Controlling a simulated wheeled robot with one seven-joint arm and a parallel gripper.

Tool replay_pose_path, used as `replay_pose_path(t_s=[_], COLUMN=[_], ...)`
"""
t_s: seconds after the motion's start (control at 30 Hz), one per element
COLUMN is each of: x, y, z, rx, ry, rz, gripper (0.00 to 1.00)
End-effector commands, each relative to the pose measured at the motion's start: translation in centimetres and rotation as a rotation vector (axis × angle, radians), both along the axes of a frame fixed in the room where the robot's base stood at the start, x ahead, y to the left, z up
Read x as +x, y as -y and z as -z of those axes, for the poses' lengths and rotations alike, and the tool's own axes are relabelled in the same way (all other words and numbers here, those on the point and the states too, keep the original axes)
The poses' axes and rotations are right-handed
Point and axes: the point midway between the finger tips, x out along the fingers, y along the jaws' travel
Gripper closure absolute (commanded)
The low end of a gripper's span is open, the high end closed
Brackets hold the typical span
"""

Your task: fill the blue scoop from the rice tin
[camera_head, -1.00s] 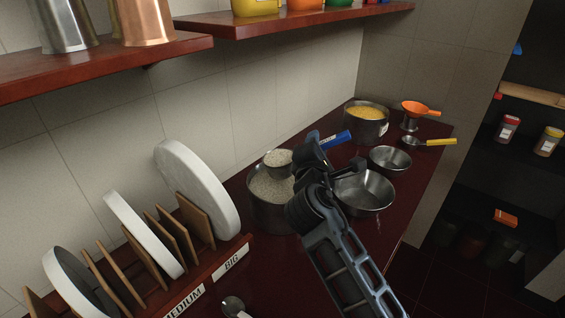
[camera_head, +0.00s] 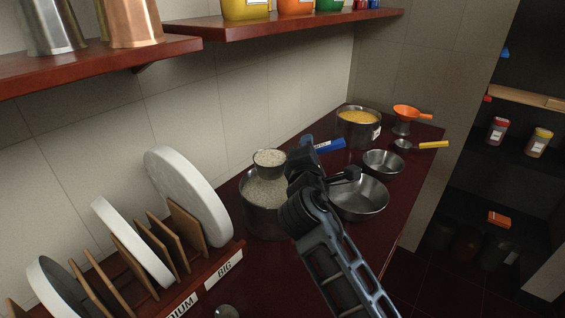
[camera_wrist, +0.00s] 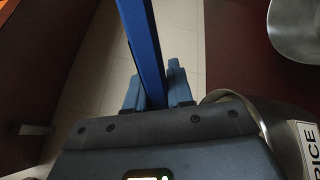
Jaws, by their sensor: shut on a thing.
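The blue scoop is a metal cup (camera_head: 269,162) with a blue handle (camera_head: 331,145). Its cup looks full of rice and is held level just above the rice tin (camera_head: 262,222), a metal pot with rice inside. My gripper (camera_head: 308,150) is shut on the blue handle, to the right of the cup. In the wrist view the handle (camera_wrist: 139,35) runs up from between my fingertips (camera_wrist: 155,88). The tin's rim and RICE label (camera_wrist: 306,140) show at the right edge of that view. The cup is hidden there.
Right of the tin stand a wide metal bowl (camera_head: 360,198) and a smaller bowl (camera_head: 383,163). Behind are a pot of yellow grain (camera_head: 358,127), an orange funnel (camera_head: 407,112) and a yellow-handled scoop (camera_head: 432,145). A plate rack (camera_head: 235,254) stands left; a shelf (camera_head: 270,25) hangs above.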

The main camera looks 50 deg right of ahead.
Motion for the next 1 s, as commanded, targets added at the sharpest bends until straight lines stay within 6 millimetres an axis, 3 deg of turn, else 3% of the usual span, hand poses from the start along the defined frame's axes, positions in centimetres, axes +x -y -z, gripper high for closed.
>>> replay_pose_path(t_s=[1.0], x=[-1.2], y=[1.4], z=[0.8], rx=[0.0], ry=[0.0], rz=[-0.001], gripper=[1.0])
